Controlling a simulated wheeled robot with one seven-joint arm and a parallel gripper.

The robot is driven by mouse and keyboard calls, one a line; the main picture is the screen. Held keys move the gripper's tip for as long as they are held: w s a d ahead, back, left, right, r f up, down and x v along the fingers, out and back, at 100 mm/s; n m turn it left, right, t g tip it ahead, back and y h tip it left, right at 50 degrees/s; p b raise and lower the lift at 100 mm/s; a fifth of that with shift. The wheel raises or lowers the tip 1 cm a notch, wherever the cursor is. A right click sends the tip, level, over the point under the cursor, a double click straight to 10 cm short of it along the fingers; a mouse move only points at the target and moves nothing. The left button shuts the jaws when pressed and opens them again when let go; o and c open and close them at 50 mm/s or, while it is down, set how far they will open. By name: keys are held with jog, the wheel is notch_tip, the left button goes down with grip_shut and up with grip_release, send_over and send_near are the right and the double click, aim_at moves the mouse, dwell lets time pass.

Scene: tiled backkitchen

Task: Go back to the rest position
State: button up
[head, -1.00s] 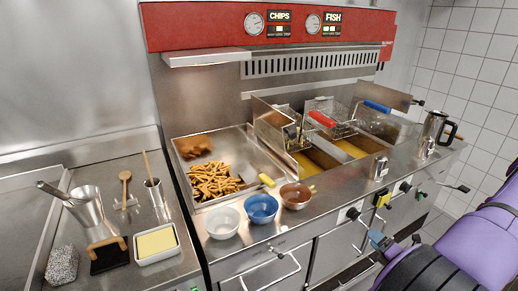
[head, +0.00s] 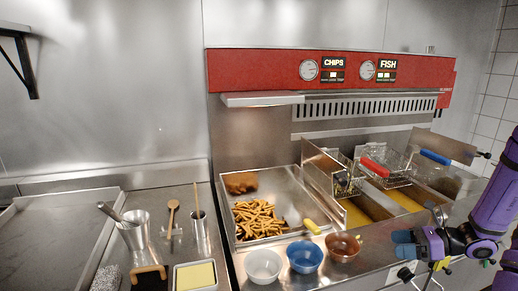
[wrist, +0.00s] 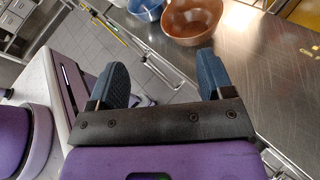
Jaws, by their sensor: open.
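My gripper (head: 404,243) is at the lower right of the head view, in front of the fryer counter, on my purple arm. In the wrist view my gripper (wrist: 160,82) shows two blue fingers spread wide apart with nothing between them. The floor tiles and the counter's front edge show beyond the fingers. A brown bowl (wrist: 190,22) lies past the right finger, apart from it.
The fryer (head: 365,211) has baskets with red and blue handles. A tray of chips (head: 258,220) stands left of it. White (head: 263,266), blue (head: 304,257) and brown (head: 342,246) bowls line the counter front. A metal jug (head: 135,232) stands at left.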

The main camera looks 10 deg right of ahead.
jog(key=s+a+r+n+g+h, duration=0.4)
jog(key=a+r+n+g+h, duration=0.25)
jog(key=a+r+n, duration=0.85)
jog(key=s+a+r+n+t+h, duration=0.4)
jog(key=s+r+n+h, duration=0.2)
jog(key=s+r+n, duration=0.5)
notch_tip(320, 180, up, 2)
jog(key=shift+s+r+n, duration=0.25)
jog(key=shift+s+n, duration=0.1)
jog(key=shift+n, duration=0.05)
